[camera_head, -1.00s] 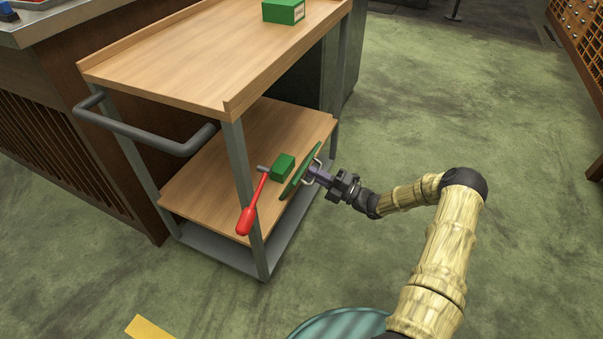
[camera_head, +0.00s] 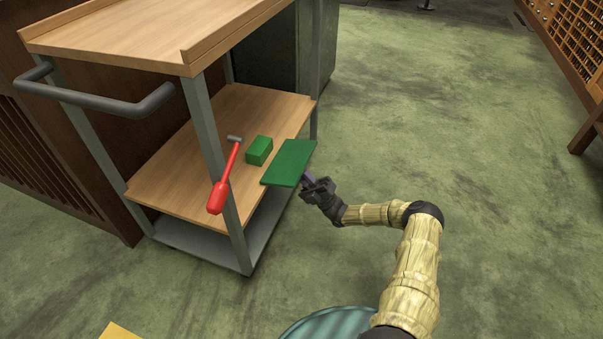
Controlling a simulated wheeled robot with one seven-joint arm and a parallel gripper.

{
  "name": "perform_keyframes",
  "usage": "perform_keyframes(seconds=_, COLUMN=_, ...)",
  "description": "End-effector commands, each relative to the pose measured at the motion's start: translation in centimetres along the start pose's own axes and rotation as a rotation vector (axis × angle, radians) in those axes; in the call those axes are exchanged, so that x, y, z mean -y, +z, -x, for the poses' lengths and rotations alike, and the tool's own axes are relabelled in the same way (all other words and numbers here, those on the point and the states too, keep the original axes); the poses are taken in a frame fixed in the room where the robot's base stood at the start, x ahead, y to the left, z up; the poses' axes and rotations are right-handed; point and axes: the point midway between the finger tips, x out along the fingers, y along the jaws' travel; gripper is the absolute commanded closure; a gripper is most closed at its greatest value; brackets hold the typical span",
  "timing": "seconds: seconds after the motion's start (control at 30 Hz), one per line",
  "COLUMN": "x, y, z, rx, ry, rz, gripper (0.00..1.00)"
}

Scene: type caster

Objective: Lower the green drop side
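The green drop side (camera_head: 289,162) is a flat green panel along the right edge of the cart's lower shelf (camera_head: 190,163). It leans outward from the shelf, its broad inner face turned up toward the camera. My gripper (camera_head: 308,181) is at the panel's outer, near-right edge, close to or touching it. The panel partly hides the fingertips and any handle, so I cannot tell whether they are closed on something.
A green block (camera_head: 259,150) and a red-handled tool (camera_head: 224,180) are on the lower shelf beside the panel, the tool's handle reaching past the cart's front post (camera_head: 215,160). A dark cabinet stands behind the cart. The floor (camera_head: 450,160) to the right is clear.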

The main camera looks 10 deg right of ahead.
Motion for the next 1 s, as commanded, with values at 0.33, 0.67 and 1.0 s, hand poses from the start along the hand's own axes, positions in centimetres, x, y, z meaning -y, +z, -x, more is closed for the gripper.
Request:
perform_keyframes(seconds=0.33, x=1.4, y=-0.2, z=0.6, rx=-0.001, ry=-0.006, rz=-0.005, gripper=1.0)
perform_keyframes(seconds=0.67, x=1.6, y=-0.2, z=0.5, rx=-0.002, ry=-0.007, rz=-0.006, gripper=1.0)
perform_keyframes(seconds=1.0, x=1.5, y=-0.1, z=0.5, rx=0.0, ry=-0.006, rz=-0.003, gripper=0.72)
